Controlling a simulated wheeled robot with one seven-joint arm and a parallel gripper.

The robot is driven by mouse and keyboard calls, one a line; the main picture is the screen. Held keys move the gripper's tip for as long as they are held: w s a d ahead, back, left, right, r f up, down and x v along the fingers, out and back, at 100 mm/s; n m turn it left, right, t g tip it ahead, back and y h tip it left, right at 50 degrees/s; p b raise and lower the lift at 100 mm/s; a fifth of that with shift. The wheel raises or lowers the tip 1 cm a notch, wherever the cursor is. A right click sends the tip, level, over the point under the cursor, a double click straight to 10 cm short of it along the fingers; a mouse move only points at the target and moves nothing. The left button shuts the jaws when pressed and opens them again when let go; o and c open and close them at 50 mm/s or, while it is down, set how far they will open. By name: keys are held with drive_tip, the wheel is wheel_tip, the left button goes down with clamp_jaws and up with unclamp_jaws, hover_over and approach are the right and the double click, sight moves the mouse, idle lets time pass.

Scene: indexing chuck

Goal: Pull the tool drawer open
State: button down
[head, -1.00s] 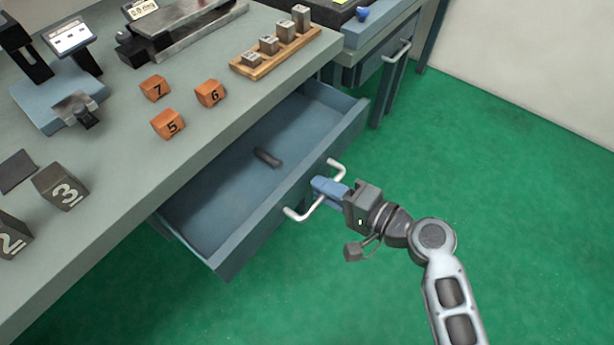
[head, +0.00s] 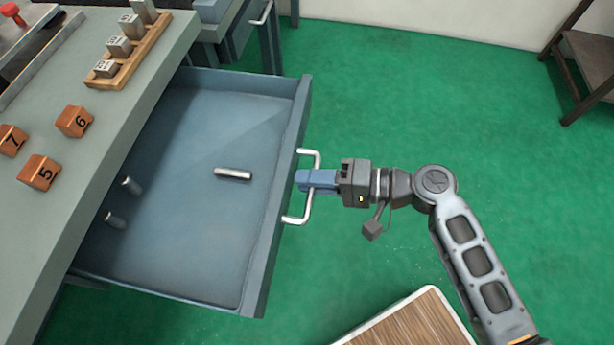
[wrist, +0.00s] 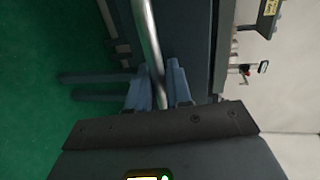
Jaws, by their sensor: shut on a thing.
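The blue-grey tool drawer (head: 190,180) stands far out from under the bench in the head view. Its inside shows a metal pin (head: 233,174) lying near the middle and two short pegs towards the bench side. My gripper (head: 305,180) is shut on the drawer's silver bow handle (head: 312,208), its blue fingers around the middle of the bar. In the wrist view the handle (wrist: 151,45) runs between the two fingers (wrist: 158,90). The exact finger contact is partly hidden.
The bench top (head: 70,190) carries orange numbered blocks (head: 73,122) and a wooden rack (head: 130,55) of metal blocks. Green floor (head: 400,110) lies open right of the drawer. A wood-topped piece (head: 410,322) is at the bottom, a dark shelf (head: 590,60) at far right.

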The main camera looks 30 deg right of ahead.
drive_tip(key=c, duration=1.2)
unclamp_jaws()
drive_tip(key=v, duration=0.7)
drive_tip(key=shift+s+d, duration=0.25)
drive_tip(key=shift+d, duration=0.1)
